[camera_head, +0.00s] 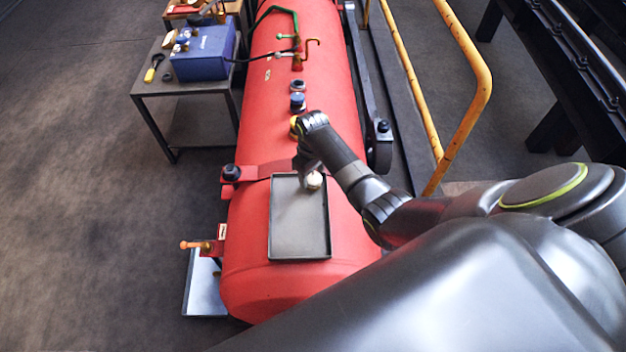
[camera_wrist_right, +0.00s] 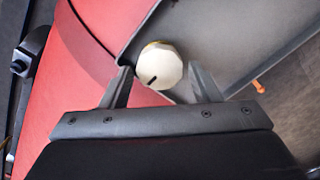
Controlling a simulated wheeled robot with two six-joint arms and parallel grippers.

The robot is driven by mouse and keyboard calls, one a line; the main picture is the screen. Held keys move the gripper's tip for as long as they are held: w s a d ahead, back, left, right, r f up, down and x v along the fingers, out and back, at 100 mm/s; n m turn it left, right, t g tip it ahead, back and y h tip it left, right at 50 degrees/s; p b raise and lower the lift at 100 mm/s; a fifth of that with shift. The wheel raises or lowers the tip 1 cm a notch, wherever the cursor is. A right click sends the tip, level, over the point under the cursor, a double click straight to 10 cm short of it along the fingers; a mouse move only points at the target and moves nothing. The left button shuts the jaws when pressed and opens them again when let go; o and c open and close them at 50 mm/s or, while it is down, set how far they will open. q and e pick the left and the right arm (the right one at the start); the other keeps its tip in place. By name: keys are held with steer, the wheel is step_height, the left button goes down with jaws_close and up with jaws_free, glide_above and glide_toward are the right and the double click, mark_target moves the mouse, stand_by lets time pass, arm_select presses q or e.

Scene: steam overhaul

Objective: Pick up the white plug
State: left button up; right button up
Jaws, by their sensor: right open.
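The white plug (camera_head: 314,181) sits in the grey tray (camera_head: 299,254) on top of the red boiler, near the tray's upper right side. In the right wrist view the plug (camera_wrist_right: 160,62) has a faceted white top with a dark slot and a bit of yellow at its far edge. My right gripper (camera_head: 308,176) is open, down at the tray beside the plug. In the wrist view its two fingers (camera_wrist_right: 158,84) stand on either side of the plug's near part, with small gaps. My left gripper is not in view.
The red boiler (camera_head: 262,285) carries several fittings (camera_head: 298,103) beyond the tray. A yellow handrail (camera_head: 465,140) runs along the right. A table with a blue box (camera_head: 204,52) stands at the back left. The tray's near part is bare.

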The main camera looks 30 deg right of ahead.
steer(key=shift+f, duration=1.4)
steer(key=c, duration=0.8)
steer(key=shift+r, duration=0.1)
steer(key=shift+c, duration=0.2)
